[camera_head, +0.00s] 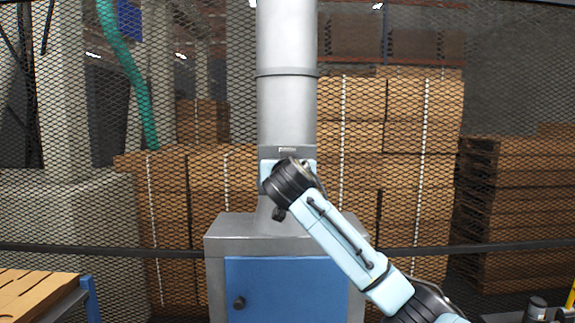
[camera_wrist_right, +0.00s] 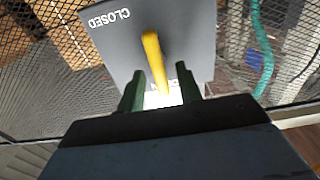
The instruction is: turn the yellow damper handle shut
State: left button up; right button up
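The yellow damper handle (camera_wrist_right: 154,60) shows in the right wrist view, in front of a grey plate (camera_wrist_right: 205,40) with the word CLOSED at its upper left. The handle's near end lies between the two green fingers of my right gripper (camera_wrist_right: 161,90). The fingers stand apart, with a gap on each side of the handle. A white patch behind the fingers is partly hidden. In the head view my right arm reaches up to the grey vertical duct (camera_head: 287,110), and its wrist hides the handle and gripper. My left gripper is not in view.
Below the duct stands a grey cabinet with a blue door (camera_head: 285,285). A wire mesh fence with a dark rail (camera_head: 140,252) runs behind it, with stacked cartons (camera_head: 420,120) beyond. A bench with brown boards (camera_head: 35,290) is at lower left.

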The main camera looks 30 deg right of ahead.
jog(key=shift+c, duration=0.4)
grip_shut()
jog(key=shift+s+d+f+m+b, duration=0.2)
jog(key=shift+m+b, duration=0.6)
jog(key=shift+m, duration=2.15)
jog(key=shift+w+d+f+m+b, duration=0.2)
jog(key=shift+m+b, duration=0.65)
jog(key=shift+m, duration=2.15)
jog(key=shift+s+d+f+m+b, duration=0.1)
jog(key=shift+s+f+m+b, duration=0.45)
jog(key=shift+m, duration=2.4)
jog(key=shift+w+r, duration=0.2)
jog(key=shift+w, duration=0.1)
